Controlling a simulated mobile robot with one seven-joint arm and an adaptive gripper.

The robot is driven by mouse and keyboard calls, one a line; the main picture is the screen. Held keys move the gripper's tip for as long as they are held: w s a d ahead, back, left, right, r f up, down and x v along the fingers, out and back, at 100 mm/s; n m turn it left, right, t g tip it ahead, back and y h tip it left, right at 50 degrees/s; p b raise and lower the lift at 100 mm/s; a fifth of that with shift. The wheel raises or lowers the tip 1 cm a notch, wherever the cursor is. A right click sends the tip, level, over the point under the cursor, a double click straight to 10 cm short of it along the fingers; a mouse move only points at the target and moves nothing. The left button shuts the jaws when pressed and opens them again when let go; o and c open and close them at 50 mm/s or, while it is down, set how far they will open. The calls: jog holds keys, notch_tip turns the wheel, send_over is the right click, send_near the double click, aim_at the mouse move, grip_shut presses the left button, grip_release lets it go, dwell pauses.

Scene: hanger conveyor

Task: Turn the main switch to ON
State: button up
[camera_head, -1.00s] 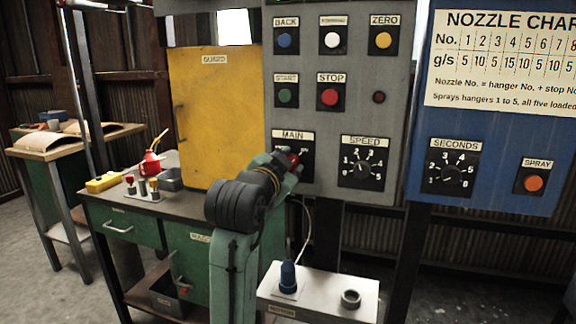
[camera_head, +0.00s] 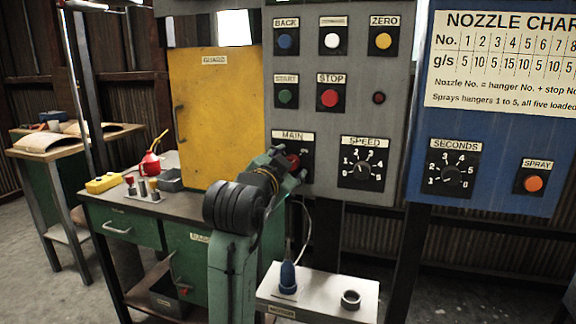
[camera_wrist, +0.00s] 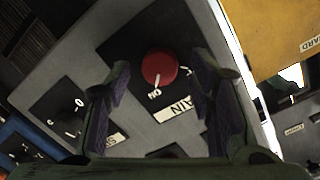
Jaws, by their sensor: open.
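The main switch is a red round knob (camera_wrist: 160,68) on a black plate under the MAIN label on the grey panel. In the head view the red knob (camera_head: 293,161) is partly hidden by my gripper (camera_head: 290,168). In the wrist view my gripper (camera_wrist: 163,75) is open, with one dark finger to each side of the knob. Gaps show between the knob and both fingers in that view; I cannot tell how far the fingertips are from the plate. A white mark on the knob runs toward the ON lettering (camera_wrist: 155,94).
The SPEED dial (camera_head: 362,170) is just right of the main switch. Push buttons, including red STOP (camera_head: 330,97), sit above. The yellow guard door (camera_head: 213,115) is to the left. A motor box (camera_head: 325,292) stands below the panel.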

jog(key=v, duration=1.1)
jog(key=shift+s, duration=0.3)
jog(key=shift+a+r, duration=0.1)
jog(key=shift+a, duration=0.05)
